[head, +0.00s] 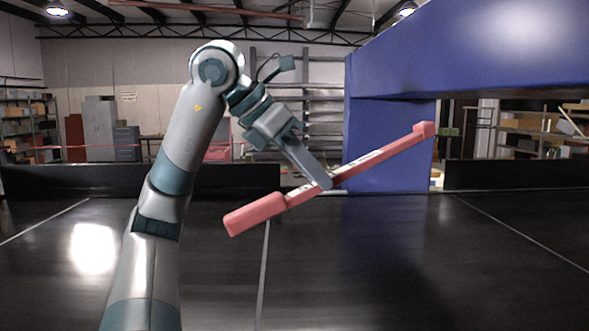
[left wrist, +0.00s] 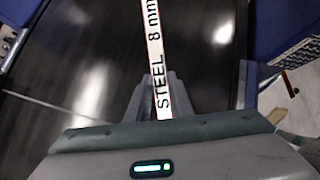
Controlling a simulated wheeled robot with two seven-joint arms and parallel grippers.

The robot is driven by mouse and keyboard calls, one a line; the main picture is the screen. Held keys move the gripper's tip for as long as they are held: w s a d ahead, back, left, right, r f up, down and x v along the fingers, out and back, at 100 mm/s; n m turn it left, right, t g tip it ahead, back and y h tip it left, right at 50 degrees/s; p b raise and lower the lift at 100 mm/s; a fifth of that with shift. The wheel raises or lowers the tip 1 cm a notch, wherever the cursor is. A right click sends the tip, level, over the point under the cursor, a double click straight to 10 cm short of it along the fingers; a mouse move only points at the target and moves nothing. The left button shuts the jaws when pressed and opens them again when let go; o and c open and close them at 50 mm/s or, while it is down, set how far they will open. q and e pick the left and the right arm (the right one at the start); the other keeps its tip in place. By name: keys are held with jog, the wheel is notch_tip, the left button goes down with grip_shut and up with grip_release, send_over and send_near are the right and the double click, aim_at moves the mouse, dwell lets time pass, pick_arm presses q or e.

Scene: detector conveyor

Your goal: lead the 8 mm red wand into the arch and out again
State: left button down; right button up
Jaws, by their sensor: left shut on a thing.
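The red wand (head: 390,151) has a white label strip and a thicker block at its lower left end. In the left wrist view the wand (left wrist: 155,45) shows the label "STEEL 8 mm". My left gripper (head: 325,182) is shut on the wand near its middle and holds it tilted above the belt, far end up to the right. The blue arch (head: 460,55) stands at the right, with a post (head: 385,125) behind the wand. The wand's upper end overlaps the post's right edge and the opening in the picture; its depth relative to the arch is unclear. My right gripper is out of view.
The dark conveyor belt (head: 330,270) runs across the front and looks clear. Low black side walls (head: 70,181) edge it at the back, and another (head: 520,174) stands to the right of the post. Shelves (head: 325,100) stand far behind.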

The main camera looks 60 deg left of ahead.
pick_arm(q)
jog(key=w+d+p, duration=0.3)
jog(key=w+d, duration=0.3)
jog(key=w, duration=0.4)
jog(key=w+d+p, duration=0.2)
jog(key=w+d, duration=0.4)
jog(key=w, duration=0.4)
jog(key=s+a+b, duration=0.3)
jog(key=s+a, duration=0.4)
jog(key=s, duration=0.4)
jog(key=s+a+b, duration=0.3)
jog(key=s+a, duration=0.3)
jog(key=s, duration=0.6)
jog(key=s+a+b, duration=0.3)
jog(key=s+a, duration=0.4)
jog(key=s, duration=0.4)
jog(key=shift+s+a, duration=0.3)
jog(key=shift+s, duration=0.05)
dwell(0.8)
